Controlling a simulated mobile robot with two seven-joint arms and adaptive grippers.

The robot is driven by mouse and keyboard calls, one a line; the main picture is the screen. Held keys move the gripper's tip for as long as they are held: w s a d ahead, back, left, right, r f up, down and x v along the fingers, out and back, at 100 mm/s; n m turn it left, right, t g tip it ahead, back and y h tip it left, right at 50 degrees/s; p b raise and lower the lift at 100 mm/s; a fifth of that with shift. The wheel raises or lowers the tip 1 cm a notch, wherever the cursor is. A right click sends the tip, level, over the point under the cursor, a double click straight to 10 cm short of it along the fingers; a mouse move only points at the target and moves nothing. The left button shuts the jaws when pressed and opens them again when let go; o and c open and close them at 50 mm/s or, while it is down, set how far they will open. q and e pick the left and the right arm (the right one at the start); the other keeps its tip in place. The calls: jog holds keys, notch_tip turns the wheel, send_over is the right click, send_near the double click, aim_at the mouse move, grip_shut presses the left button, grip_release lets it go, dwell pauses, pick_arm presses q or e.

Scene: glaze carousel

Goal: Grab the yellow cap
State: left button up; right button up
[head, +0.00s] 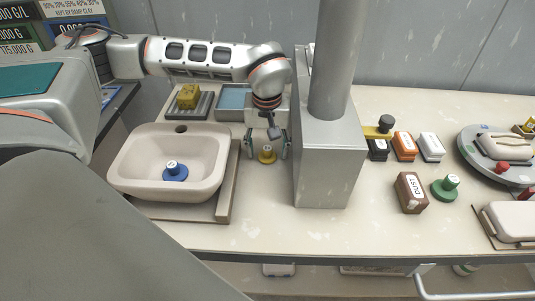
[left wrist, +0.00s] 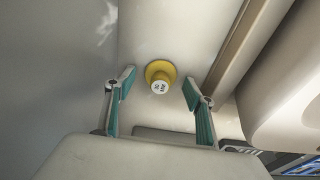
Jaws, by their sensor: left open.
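The yellow cap (head: 267,154) stands on the pale counter between the sink basin and the grey metal post. It has a wide round base and a narrower knob with a white, marked top. In the left wrist view the yellow cap (left wrist: 160,75) lies beyond the fingertips, about midway between them. My left gripper (head: 268,148) points down at the cap with its fingers spread. Its teal pads show on both sides in the left wrist view (left wrist: 160,84), with nothing between them. My right gripper is not in view.
The white basin (head: 120,177), holding a blue cap (head: 175,171), is close on the left. The square metal post (head: 326,165) is close on the right. Farther right are a brown dust box (head: 411,192), a green cap (head: 445,187) and the round carousel (head: 471,152). The front counter is clear.

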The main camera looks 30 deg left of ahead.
pick_arm(q)
jog(key=c, duration=1.2)
jog(key=shift+o, duration=0.2)
